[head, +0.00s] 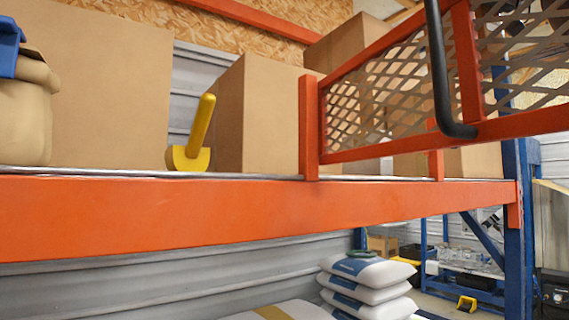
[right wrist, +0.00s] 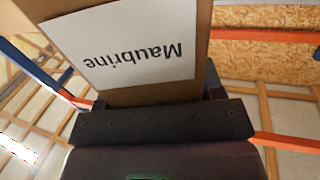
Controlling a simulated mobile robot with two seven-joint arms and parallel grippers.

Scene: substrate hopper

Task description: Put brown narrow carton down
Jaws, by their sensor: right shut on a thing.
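The brown narrow carton (right wrist: 155,93) fills the upper middle of the right wrist view. It bears a white label (right wrist: 130,50) reading "Maubrine", upside down in the picture. My right gripper (right wrist: 158,98) is shut on the carton, with a dark finger at each side of its near end. The carton's far end runs out of the frame. What lies under the carton cannot be seen. Neither gripper shows in the head view, and I cannot pick out the held carton there.
An orange-beamed shelf (head: 250,213) carries a large carton (head: 110,85), another carton (head: 255,105), a yellow scoop (head: 193,140) and a beige sack (head: 24,115). An orange mesh gate (head: 390,85) rises at right. White bags (head: 368,270) are stacked below. A blue upright (head: 514,230) stands right.

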